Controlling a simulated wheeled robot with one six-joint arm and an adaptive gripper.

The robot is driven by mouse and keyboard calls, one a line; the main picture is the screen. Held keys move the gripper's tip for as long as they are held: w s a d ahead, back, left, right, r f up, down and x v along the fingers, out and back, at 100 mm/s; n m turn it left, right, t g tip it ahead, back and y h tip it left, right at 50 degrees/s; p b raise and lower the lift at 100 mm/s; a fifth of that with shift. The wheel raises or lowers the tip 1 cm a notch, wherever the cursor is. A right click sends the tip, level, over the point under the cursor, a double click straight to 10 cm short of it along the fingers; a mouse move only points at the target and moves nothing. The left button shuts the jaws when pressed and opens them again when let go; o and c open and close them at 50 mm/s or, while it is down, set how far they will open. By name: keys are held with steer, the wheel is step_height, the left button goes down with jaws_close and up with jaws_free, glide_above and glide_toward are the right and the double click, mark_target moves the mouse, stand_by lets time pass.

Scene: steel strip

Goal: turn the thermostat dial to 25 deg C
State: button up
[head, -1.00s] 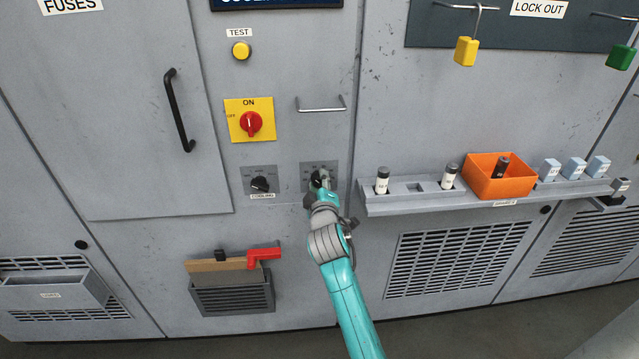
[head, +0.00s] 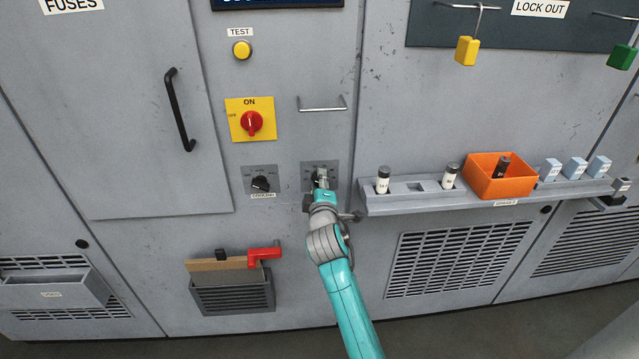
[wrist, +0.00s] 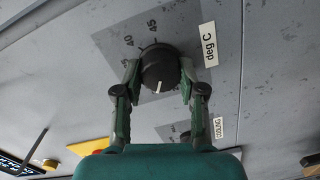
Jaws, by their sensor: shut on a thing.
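The thermostat dial (wrist: 160,70) is a round black knob with a white pointer line, on a grey plate beside a "deg C" label (wrist: 209,44). My gripper (wrist: 159,78) has one finger on each side of the knob and is shut on it. The pointer line is toward the bottom of the wrist view. A 45 shows at the top of the scale, with smaller numbers down the left side; the lower ones are hard to read. In the head view my gripper (head: 321,176) covers most of the dial, and its plate (head: 307,169) shows around it.
A similar black cooling dial (head: 260,184) sits just left, below the red switch (head: 251,123). A metal handle (head: 321,108) is above the gripper. A ledge (head: 410,206) with fuses and an orange bin (head: 485,184) sticks out close on the right.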

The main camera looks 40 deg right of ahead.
steer(key=o, duration=1.1)
steer(key=shift+o, duration=0.2)
steer(key=v, duration=1.2)
steer(key=s+a+f+m+t+y, duration=0.1)
steer(key=s+a+f+y, duration=0.2)
steer(key=s+a+f, duration=0.5)
steer(key=s+a+f+y, duration=0.4)
steer(key=s+a+f, duration=0.15)
steer(key=s, duration=0.35)
steer(key=s+a+r+m+y, duration=0.1)
steer(key=s+a+m, duration=0.2)
steer(key=s, duration=0.8)
steer(key=s+a+r+m+y, duration=0.1)
steer(key=s+a+m+y, duration=0.1)
steer(key=s, duration=1)
steer(key=shift+s+a+m, duration=0.3)
steer(key=shift+a+m, duration=0.1)
steer(key=shift+m, duration=0.3)
